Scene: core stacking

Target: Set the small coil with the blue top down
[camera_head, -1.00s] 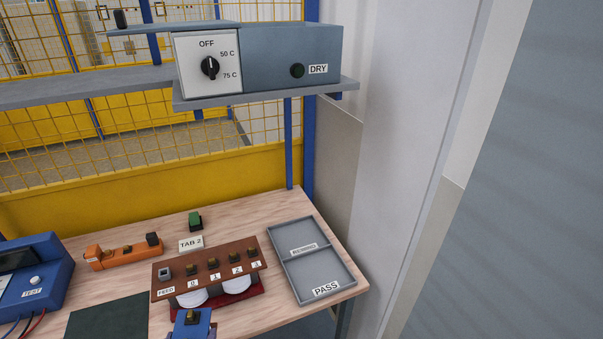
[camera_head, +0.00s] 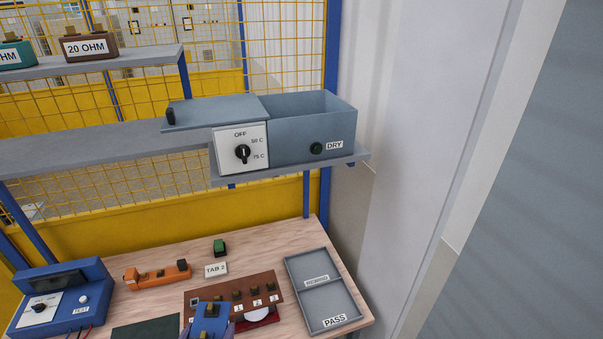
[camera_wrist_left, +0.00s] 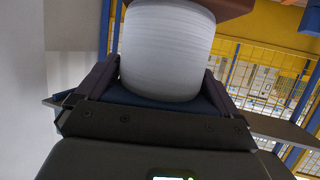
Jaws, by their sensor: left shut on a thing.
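The small coil's blue top (camera_head: 210,319) shows at the bottom of the head view, in front of the brown terminal panel (camera_head: 264,280) and covering part of it. My left gripper (camera_head: 212,330) is shut on the coil, with a finger on each side. In the left wrist view, the coil's white winding (camera_wrist_left: 167,50) stands between the fingers, with a dark blue flange (camera_wrist_left: 165,103) at the gripper end. A brown part is at the other end. The coil's underside is hidden in the head view, so I cannot tell whether it touches anything. My right gripper is out of view.
A grey tray (camera_head: 320,284) with REWIND and PASS compartments lies empty at the right. The open DRY box (camera_head: 310,130) stands on the shelf above. A blue TEST box (camera_head: 62,293), an orange block (camera_head: 158,276), a green-topped block (camera_head: 220,247) and a dark mat (camera_head: 147,332) are on the bench.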

